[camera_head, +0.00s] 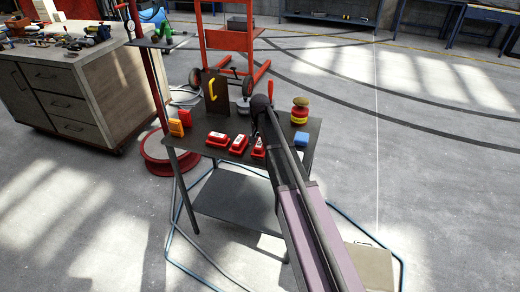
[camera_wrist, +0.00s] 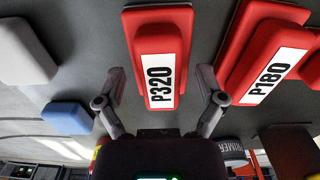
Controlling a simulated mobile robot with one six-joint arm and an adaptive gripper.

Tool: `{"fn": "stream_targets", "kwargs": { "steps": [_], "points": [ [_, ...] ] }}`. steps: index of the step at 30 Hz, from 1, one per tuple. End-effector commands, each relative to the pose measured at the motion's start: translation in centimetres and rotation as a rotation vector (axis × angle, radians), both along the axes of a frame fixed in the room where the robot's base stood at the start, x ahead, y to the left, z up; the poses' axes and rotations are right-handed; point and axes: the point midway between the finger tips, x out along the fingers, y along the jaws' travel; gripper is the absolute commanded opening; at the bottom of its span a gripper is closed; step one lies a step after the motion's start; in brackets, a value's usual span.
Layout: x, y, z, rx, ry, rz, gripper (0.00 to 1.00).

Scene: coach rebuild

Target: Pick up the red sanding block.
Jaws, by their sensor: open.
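Three red sanding blocks with white labels lie in a row on the dark workbench (camera_head: 215,162). In the wrist view, the block marked P320 (camera_wrist: 160,25) lies between and beyond the fingers of my gripper (camera_wrist: 161,80). My gripper is open, with nothing visibly held. A block marked P180 (camera_wrist: 258,35) lies to its right, and part of the third red block (camera_wrist: 312,68) shows at the right edge. In the head view, the left block (camera_head: 217,139) and middle block (camera_head: 238,144) show clearly. The right block (camera_head: 258,149) is partly hidden by my arm.
A blue block (camera_head: 302,139) lies right of my arm; a light grey block (camera_wrist: 22,50) shows in the wrist view. A dark upright board (camera_head: 215,98) stands at the back, and an orange box (camera_head: 177,128) at the left.

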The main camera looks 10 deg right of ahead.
Motion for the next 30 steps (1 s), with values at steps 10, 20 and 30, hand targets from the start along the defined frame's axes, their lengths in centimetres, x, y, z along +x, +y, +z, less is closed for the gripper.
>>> {"fn": "stream_targets", "kwargs": {
  "steps": [10, 20, 30],
  "points": [
    [0.00, 0.00, 0.00, 0.000, 0.000, 0.000, 0.83],
    [0.00, -0.01, 0.00, 0.000, 0.000, 0.000, 0.00],
    [0.00, -0.01, 0.10, 0.000, 0.000, 0.000, 0.00]
  ]
}}
